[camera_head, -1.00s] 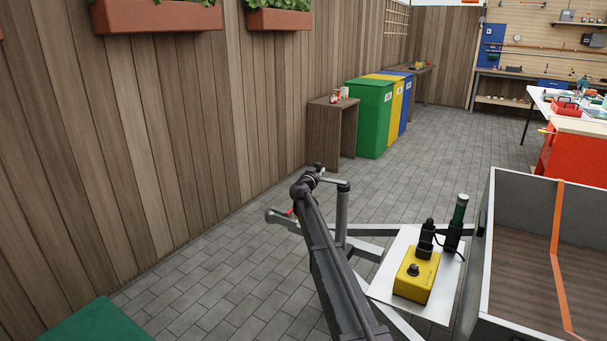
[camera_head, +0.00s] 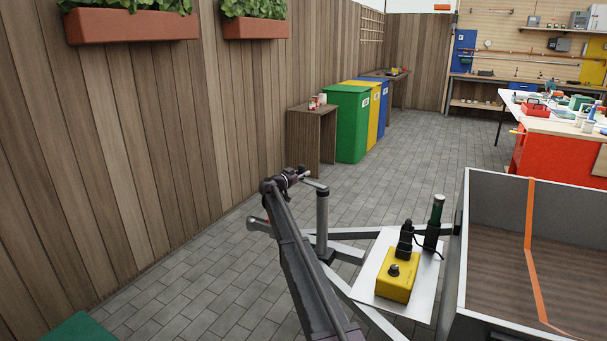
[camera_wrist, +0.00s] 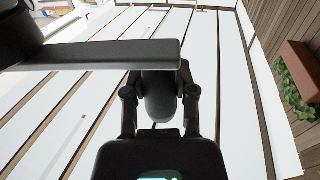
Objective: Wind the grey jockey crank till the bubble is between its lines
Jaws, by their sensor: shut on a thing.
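The grey jockey crank (camera_head: 316,184) tops the upright jockey post (camera_head: 322,222) on the trailer's drawbar. Its short arm points back and left from the post. My gripper (camera_head: 300,175) is at the arm's outer end, shut on the crank's handle. In the wrist view the dark rounded handle (camera_wrist: 158,98) sits between both fingers of my gripper (camera_wrist: 160,108), and the grey crank arm (camera_wrist: 100,55) runs off left. I cannot make out a bubble or its lines in either view.
A yellow box (camera_head: 398,276) with a black knob stands on a white plate (camera_head: 368,277) right of the post, beside a dark green upright cylinder (camera_head: 437,212). The grey trailer bed (camera_head: 462,270) is at right. Bins (camera_head: 347,120) and a wooden stand (camera_head: 312,140) line the fence.

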